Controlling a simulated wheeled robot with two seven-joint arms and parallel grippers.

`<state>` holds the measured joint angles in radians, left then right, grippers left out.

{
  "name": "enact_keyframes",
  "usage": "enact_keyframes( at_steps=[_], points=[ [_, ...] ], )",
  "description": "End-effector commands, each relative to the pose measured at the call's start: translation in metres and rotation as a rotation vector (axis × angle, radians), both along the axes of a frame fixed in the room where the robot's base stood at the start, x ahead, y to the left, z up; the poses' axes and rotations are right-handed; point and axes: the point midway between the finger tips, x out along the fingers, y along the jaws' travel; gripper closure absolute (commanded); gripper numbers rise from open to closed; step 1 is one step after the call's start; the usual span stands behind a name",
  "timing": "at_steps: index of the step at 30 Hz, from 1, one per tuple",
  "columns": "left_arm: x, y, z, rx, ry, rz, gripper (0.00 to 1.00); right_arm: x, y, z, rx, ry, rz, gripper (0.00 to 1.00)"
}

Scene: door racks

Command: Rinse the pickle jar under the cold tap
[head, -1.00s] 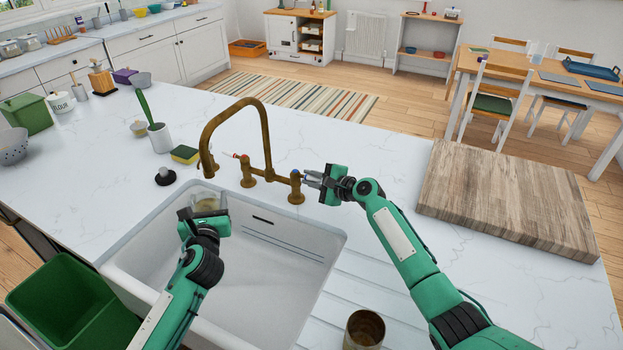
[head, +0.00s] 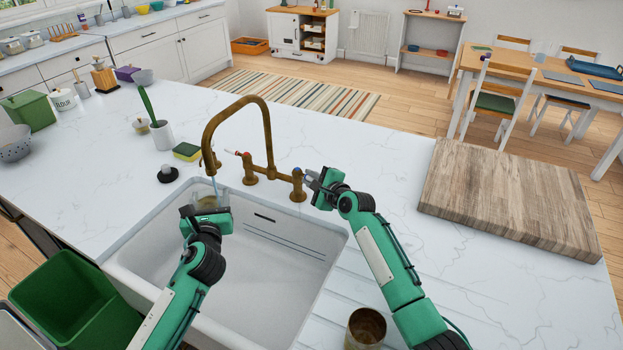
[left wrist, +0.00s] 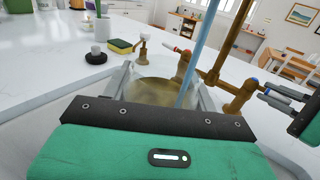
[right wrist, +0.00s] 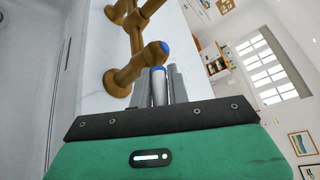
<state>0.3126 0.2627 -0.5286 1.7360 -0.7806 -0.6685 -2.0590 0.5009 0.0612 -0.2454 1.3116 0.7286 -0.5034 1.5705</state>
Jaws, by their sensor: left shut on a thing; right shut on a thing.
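The pickle jar (head: 206,202), a clear glass jar with a brownish tint inside, is under the spout of the brass tap (head: 267,135) over the white sink (head: 265,270). My left gripper (head: 207,211) is shut around the jar; the left wrist view shows the jar (left wrist: 150,92) upright between the fingers. A blue stream of water (left wrist: 198,50) runs down to the jar's mouth. My right gripper (head: 311,180) is shut on the blue-marked cold tap lever (right wrist: 159,86). The red-marked hot lever (head: 242,154) stands to the left, untouched.
A green-and-yellow sponge (head: 187,151), a black sink plug (head: 168,174) and a white pot with a green brush (head: 160,135) stand left of the tap. A wooden board (head: 510,200) lies right. A brown cup (head: 365,328) is near the front. A green bin (head: 75,310) stands left.

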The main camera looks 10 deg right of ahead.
Motion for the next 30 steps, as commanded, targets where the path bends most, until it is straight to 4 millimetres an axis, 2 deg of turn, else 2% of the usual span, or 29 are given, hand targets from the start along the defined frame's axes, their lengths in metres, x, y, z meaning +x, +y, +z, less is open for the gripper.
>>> enact_keyframes(
  at_steps=[6, 7, 10, 20, 26, 30],
  points=[
    [0.000, 0.000, 0.000, 0.000, -0.001, 0.000, 0.69, -0.001, 0.001, -0.002, 0.003, 0.005, 0.002, 1.00],
    [0.000, 0.000, 0.000, 0.000, -0.001, 0.000, 0.69, -0.001, 0.001, -0.003, 0.003, 0.005, 0.002, 0.79],
    [0.000, 0.000, 0.000, 0.000, -0.001, 0.000, 0.69, -0.001, 0.001, -0.002, 0.003, 0.005, 0.002, 0.61],
    [0.000, 0.000, 0.001, 0.000, -0.001, 0.000, 0.69, 0.000, 0.001, 0.003, 0.002, 0.001, 0.002, 0.61],
    [0.000, 0.000, 0.001, 0.000, -0.001, 0.000, 0.69, 0.000, 0.001, 0.034, 0.005, -0.003, 0.002, 0.61],
    [0.000, 0.000, 0.001, 0.000, -0.001, 0.000, 0.69, 0.001, 0.001, 0.066, 0.007, -0.011, 0.001, 0.61]
  ],
)
